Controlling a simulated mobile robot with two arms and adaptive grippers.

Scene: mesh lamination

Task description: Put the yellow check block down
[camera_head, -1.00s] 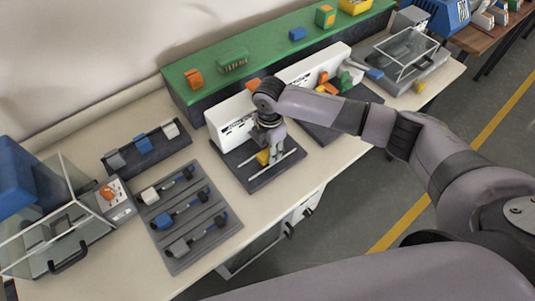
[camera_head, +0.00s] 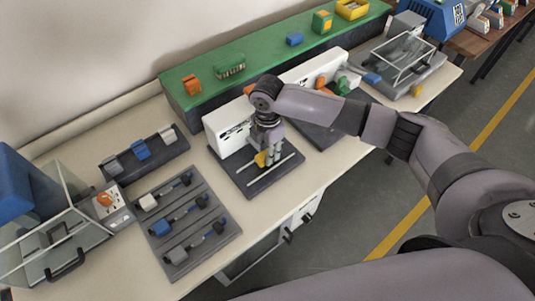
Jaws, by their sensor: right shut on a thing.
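The yellow check block (camera_head: 261,159) shows low between the fingers of my right gripper (camera_head: 268,157). The gripper points down and is shut on the block. It is over the dark plate with two light rails (camera_head: 257,184), in front of a white panel (camera_head: 228,127). The fingers and wrist partly hide the block, and I cannot tell whether it touches the plate. My left gripper is not in view.
A grey tray (camera_head: 174,254) with several handled tools lies left of the plate. A dark rack (camera_head: 166,154) with small blocks stands behind it. A clear-sided box (camera_head: 84,249) is at far left. A green shelf (camera_head: 262,58) runs along the back.

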